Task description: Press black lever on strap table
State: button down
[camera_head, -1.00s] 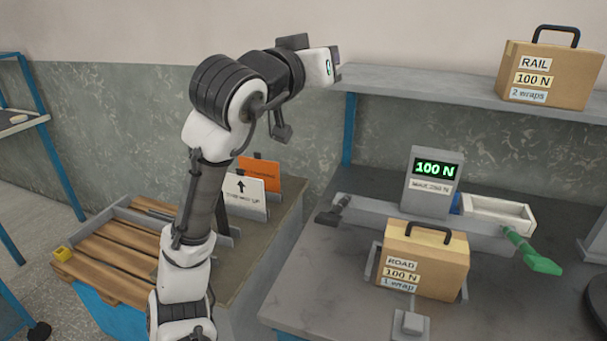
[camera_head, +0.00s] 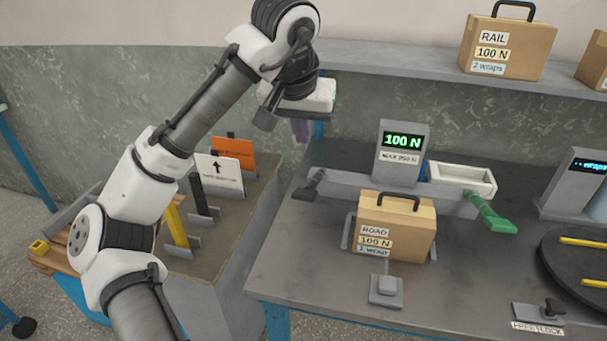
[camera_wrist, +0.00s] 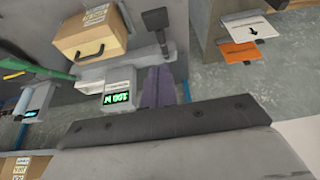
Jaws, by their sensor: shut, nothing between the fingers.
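The black lever (camera_head: 311,184) sticks out at the left end of the grey strapping machine (camera_head: 345,181) on the table. It is dark with a blocky handle, and in the wrist view the lever (camera_wrist: 155,19) shows at the top middle. My gripper (camera_head: 301,130) points down above and behind the lever, apart from it, near the shelf edge. Its purple fingers (camera_wrist: 157,86) are shut with nothing between them. In the wrist view they lie just below the lever.
A ROAD box (camera_head: 393,226) stands in front of the machine, whose display reads 100 N. A green lever (camera_head: 492,214) is at its right end. A shelf (camera_head: 400,84) with a RAIL box (camera_head: 507,47) runs behind. Upright signs (camera_head: 220,173) stand left.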

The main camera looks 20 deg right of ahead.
jog(key=p, duration=0.1)
send_over(307, 191)
notch_tip(307, 191, down, 9)
jog(key=shift+a+r, duration=0.1)
jog(key=f, duration=0.2)
jog(key=s+f, duration=0.1)
jog(key=shift+a+f+p, duration=0.1)
jog(key=shift+a+p, duration=0.2)
jog(key=shift+p, duration=0.05)
jog(key=shift+s+f, duration=0.1)
jog(key=shift+f, duration=0.35)
